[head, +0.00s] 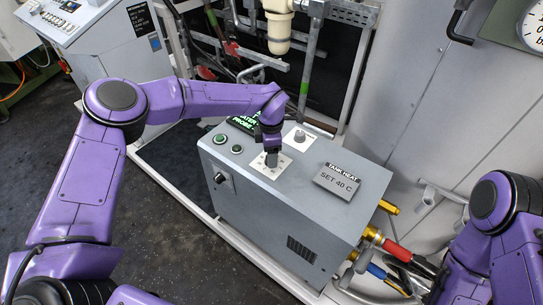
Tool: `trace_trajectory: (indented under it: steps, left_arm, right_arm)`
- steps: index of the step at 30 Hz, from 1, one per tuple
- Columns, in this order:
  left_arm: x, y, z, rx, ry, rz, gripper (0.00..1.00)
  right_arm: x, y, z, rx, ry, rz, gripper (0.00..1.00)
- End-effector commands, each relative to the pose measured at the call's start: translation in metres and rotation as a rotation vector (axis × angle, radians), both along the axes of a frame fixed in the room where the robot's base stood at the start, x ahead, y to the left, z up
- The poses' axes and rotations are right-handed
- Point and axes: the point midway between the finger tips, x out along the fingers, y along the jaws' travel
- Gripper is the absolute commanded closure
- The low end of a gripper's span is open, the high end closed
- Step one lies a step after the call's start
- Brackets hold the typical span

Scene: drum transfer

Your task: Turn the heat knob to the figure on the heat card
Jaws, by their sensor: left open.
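The heat card (337,183) lies on top of the grey cabinet at its right and reads "TANK HEAT" and "SET 40 C". My left gripper (271,158) points down over a square white dial plate (257,168) on the cabinet top. It is open, with its fingers at the middle of this plate. They hide any knob there, and I cannot tell whether they touch it. A second white plate with a grey knob (299,136) sits just behind and to the right. The dial figures are too small to read. My right arm shows at lower right, its gripper out of view.
Pipes (305,70) stand behind, and a large grey tank (440,110) at right.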

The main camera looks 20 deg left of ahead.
Motion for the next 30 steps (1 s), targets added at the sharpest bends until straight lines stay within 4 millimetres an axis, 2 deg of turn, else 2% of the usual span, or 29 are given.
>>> trace_trajectory:
  steps: [6,12,16,30]
  left_arm:
    - [0.001,-0.001,0.051,-0.002,-0.006,0.0,0.37]
    - [0.001,-0.001,0.083,0.0,-0.001,-0.002,0.37]
    - [0.0,-0.001,0.089,-0.001,0.0,-0.002,0.37]
    - [0.0,-0.001,0.089,-0.001,0.0,-0.001,0.37]
  right_arm:
    - [0.0,0.0,-0.017,0.0,0.0,0.0,0.57]
    - [0.0,0.0,-0.022,0.0,0.0,0.0,0.57]
    - [0.0,0.0,-0.022,0.0,0.0,0.0,0.57]
    - [0.0,0.0,-0.021,0.0,0.0,0.0,0.57]
